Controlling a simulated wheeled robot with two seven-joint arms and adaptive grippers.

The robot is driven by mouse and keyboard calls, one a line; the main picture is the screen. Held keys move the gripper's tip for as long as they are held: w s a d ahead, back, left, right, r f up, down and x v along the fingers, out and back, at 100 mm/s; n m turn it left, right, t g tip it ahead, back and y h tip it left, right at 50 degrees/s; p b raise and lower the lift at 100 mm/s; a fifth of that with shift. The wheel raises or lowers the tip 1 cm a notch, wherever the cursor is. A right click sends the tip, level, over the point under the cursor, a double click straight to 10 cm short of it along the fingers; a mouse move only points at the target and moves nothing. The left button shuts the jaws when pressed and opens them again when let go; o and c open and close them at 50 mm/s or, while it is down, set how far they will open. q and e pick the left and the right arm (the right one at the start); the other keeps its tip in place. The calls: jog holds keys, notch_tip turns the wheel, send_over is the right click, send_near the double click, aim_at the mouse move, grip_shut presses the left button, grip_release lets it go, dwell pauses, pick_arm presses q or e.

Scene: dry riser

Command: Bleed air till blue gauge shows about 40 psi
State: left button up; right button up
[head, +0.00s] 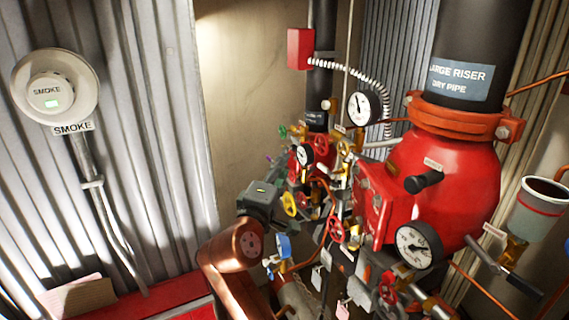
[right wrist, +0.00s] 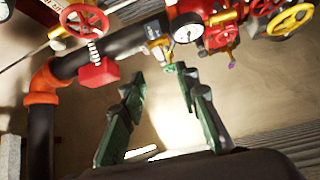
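Three white-faced gauges show in the head view: an upper one (head: 362,108), a smaller one (head: 306,155) at the middle, and a large one (head: 419,245) low on the red valve body. None has a clearly blue face, and their readings are too small to tell. A blue handle (head: 284,245) sits low among the pipes. My right gripper (head: 260,198) is left of the valve cluster, its fingers hard to make out there. In the right wrist view its green fingers (right wrist: 161,80) are apart and empty. Beyond them are a green handle (right wrist: 169,67) and a gauge (right wrist: 187,28).
The large dry-pipe riser (head: 458,80) and its red valve body (head: 445,185) fill the right. Small valves with a yellow wheel (head: 289,204) and a red wheel (head: 336,231) crowd the middle. A smoke detector (head: 52,88) is on the left wall. Open air lies before the beige wall (head: 245,90).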

aim_at(295, 142)
jog(key=shift+s, duration=0.15)
jog(key=shift+n+g, duration=0.3)
jog(key=p+x, duration=0.1)
jog(key=x, duration=0.3)
jog(key=p+x, duration=0.1)
jog(key=x, duration=0.3)
jog(key=r+p+x, duration=0.1)
jog(key=x, duration=0.3)
jog(key=shift+p, duration=0.3)
jog(key=shift+a, duration=0.15)
jog(key=shift+f, duration=0.1)
jog(key=shift+c, duration=0.6)
grip_shut()
